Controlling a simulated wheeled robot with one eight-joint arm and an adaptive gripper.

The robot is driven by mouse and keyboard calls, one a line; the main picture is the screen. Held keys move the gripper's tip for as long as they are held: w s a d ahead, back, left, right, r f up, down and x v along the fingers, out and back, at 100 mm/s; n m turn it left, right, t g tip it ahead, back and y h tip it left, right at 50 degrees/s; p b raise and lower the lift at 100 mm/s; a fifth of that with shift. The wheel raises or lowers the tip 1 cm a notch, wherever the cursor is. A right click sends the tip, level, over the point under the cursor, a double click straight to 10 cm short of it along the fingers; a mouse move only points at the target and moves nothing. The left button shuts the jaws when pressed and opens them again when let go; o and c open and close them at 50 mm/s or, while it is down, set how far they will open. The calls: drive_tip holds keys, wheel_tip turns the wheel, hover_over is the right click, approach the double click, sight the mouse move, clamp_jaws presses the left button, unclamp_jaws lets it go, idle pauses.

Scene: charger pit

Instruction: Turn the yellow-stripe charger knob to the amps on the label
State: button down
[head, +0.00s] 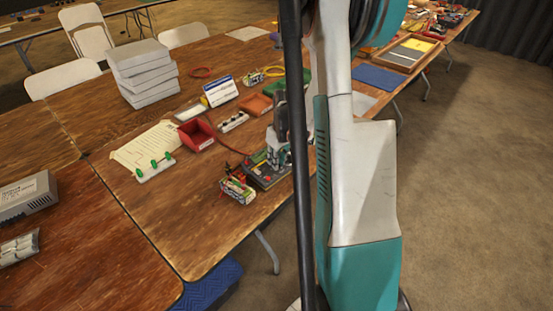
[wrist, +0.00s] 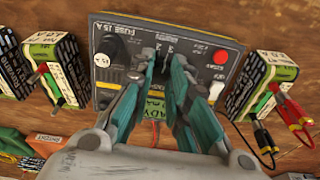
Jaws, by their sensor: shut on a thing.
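The charger (head: 264,174) is a dark box with a grey top near the front edge of the wooden table in the head view. Its dark panel fills the middle of the wrist view (wrist: 198,32), with "FUSE 15 A" print, a red button (wrist: 220,57) and a white switch. My gripper (wrist: 160,62) reaches down onto the panel and is shut on a dark knob between its fingertips. The fingers hide most of the knob, so its pointer and the scale cannot be read. A yellow-green label shows partly between the fingers; its amps cannot be read.
Batteries with clips stand close on both sides of the charger: one at left (wrist: 56,66), one at right (wrist: 262,86). A red bin (head: 198,136), a paper sheet (head: 135,150) and a green-knobbed strip (head: 155,167) lie to the left in the head view.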

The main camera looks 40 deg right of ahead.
sight(280, 169)
idle(0.3)
drive_tip(key=c, duration=1.5)
unclamp_jaws()
drive_tip(key=shift+r, duration=0.15)
drive_tip(key=r, duration=0.3)
drive_tip(key=s+r, duration=0.1)
drive_tip(key=r, duration=0.3)
drive_tip(key=s+r, duration=0.1)
drive_tip(key=r, duration=0.3)
drive_tip(key=shift+r, duration=0.25)
